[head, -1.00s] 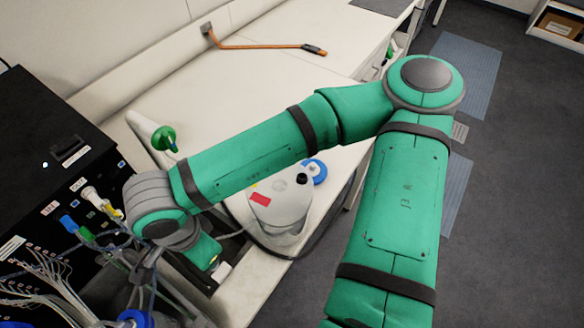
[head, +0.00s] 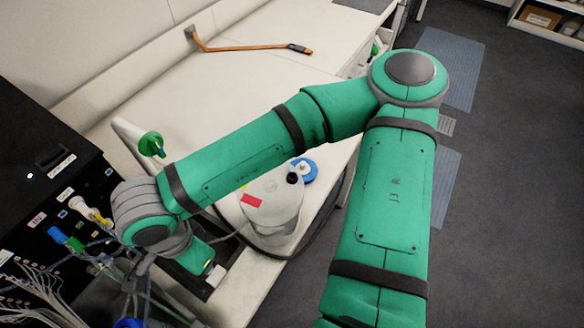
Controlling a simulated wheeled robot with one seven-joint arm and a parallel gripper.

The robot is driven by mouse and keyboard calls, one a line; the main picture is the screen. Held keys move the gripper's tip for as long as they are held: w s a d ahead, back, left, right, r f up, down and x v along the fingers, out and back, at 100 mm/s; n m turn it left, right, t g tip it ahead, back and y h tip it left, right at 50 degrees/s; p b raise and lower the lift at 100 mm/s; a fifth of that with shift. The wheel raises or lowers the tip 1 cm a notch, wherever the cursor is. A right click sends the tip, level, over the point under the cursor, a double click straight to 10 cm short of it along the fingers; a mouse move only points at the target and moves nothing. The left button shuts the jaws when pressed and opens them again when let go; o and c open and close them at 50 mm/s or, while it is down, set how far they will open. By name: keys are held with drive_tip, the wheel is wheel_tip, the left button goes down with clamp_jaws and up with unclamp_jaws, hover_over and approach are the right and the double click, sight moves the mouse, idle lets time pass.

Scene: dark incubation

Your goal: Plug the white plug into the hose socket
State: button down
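A white plug-like connector (head: 88,211) sticks out of the front of the black cabinet at the left, next to a yellow one. I cannot tell whether it is the task's white plug. No hose socket can be made out for certain among the crowded fittings. My arm reaches across the picture to the left, and its wrist bends down at the cabinet's right side. My gripper (head: 140,273) is a small grey shape below the wrist, partly hidden among cables and tubes. Its fingers and anything in them cannot be made out.
Blue and green connectors (head: 66,240) and many thin cables crowd the black cabinet (head: 35,160). An orange-handled tool (head: 245,48) lies on the white bench (head: 250,100), which is otherwise mostly clear.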

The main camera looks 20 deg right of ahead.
drive_tip(key=shift+f, duration=0.7)
idle(1.1)
drive_tip(key=c, duration=1.7)
unclamp_jaws()
drive_tip(key=shift+c, duration=0.2)
